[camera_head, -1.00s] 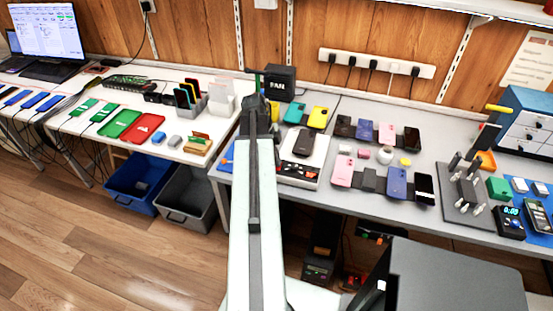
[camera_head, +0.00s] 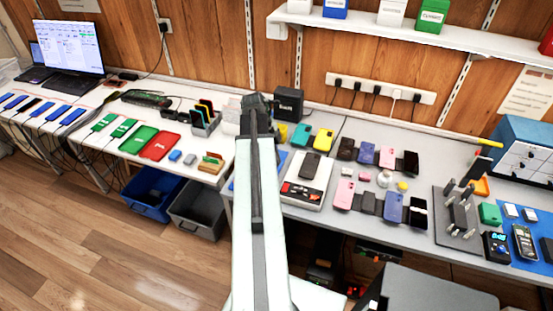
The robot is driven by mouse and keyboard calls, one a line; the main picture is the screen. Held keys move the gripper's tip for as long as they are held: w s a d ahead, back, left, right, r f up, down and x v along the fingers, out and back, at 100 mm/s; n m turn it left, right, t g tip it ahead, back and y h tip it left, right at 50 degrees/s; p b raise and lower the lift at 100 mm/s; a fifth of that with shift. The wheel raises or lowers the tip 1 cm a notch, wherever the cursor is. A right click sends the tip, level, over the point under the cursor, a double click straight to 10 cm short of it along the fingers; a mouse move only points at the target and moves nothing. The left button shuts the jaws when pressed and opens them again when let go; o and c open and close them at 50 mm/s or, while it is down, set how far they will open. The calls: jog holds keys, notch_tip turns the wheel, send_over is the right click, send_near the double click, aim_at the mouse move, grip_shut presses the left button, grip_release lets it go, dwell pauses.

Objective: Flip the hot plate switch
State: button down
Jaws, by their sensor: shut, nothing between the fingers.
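A white box-like device (camera_head: 318,197) stands on the grey bench just right of my arm, with a dark phone (camera_head: 310,165) lying on its top. It looks like the hot plate. Its front panel (camera_head: 301,192) is dark with red and white marks, too small to make out a switch or its position. My arm reaches up the middle of the view, its dark far end near the back of the bench, left of the device. My gripper's fingers cannot be made out; they are hidden behind or beyond the arm.
A black fan box (camera_head: 288,103) stands behind the device. Several phones lie to its right, with a small round white item (camera_head: 384,179) among them. A grey fixture with posts (camera_head: 458,216) stands further right. A shelf (camera_head: 400,32) with boxes hangs above. Blue (camera_head: 150,190) and grey (camera_head: 198,207) bins sit below left.

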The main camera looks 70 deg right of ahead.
aim_at(287, 185)
jog(key=shift+d+r, duration=0.15)
jog(key=shift+d, duration=0.55)
jog(key=b+x, duration=0.4)
jog(key=w+b+x, duration=0.1)
jog(key=b+x, duration=0.3)
jog(key=x, duration=0.1)
jog(key=b+x, duration=0.4)
jog(key=b, duration=0.1)
jog(key=shift+w+d+f, duration=0.1)
jog(key=shift+f, duration=0.45)
